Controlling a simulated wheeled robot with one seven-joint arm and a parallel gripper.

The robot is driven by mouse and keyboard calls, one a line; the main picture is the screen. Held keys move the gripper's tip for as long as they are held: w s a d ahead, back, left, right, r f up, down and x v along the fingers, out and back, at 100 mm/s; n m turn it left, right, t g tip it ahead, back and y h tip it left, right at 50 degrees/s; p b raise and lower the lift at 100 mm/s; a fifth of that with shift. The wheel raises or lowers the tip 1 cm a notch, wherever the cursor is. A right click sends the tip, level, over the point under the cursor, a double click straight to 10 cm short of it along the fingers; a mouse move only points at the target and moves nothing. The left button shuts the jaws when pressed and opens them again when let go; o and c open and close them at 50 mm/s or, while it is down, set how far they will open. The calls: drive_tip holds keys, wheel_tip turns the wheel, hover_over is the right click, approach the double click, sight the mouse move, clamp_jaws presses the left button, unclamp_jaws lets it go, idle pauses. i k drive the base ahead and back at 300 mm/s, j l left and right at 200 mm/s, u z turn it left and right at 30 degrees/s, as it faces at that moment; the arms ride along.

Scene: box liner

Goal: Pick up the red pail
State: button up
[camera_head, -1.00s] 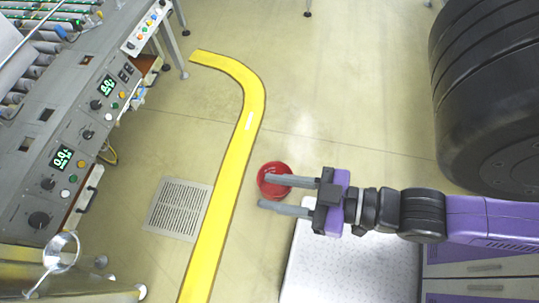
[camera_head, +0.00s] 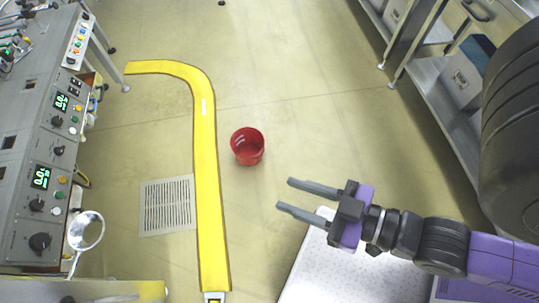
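The red pail (camera_head: 248,147) stands on the floor near the middle of the head view, just right of the yellow floor stripe. Its open rim faces up, and no part of it is covered. My gripper (camera_head: 284,194) reaches in from the right with its two grey fingers spread apart. Nothing is between the fingers. In the picture it is below and right of the pail, apart from it. How high it is above the floor I cannot tell.
A yellow stripe (camera_head: 206,190) curves along the floor, with a floor grate (camera_head: 167,205) left of it. A grey control console (camera_head: 40,150) stands at the left. Metal shelving (camera_head: 450,85) stands at the upper right. The floor around the pail is clear.

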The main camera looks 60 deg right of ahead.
sight(247, 144)
drive_tip(key=k+j+z, duration=0.2)
drive_tip(key=k+z, duration=0.15)
drive_tip(key=k+j+z, duration=0.1)
drive_tip(key=k+z, duration=0.2)
drive_tip(key=k, duration=0.2)
drive_tip(key=k+l+z, duration=0.15)
drive_tip(key=i+j+z, duration=0.2)
drive_tip(key=i+j, duration=0.5)
drive_tip(key=i+j+z, duration=0.2)
drive_tip(key=i+j, duration=0.6)
drive_tip(key=j, duration=0.1)
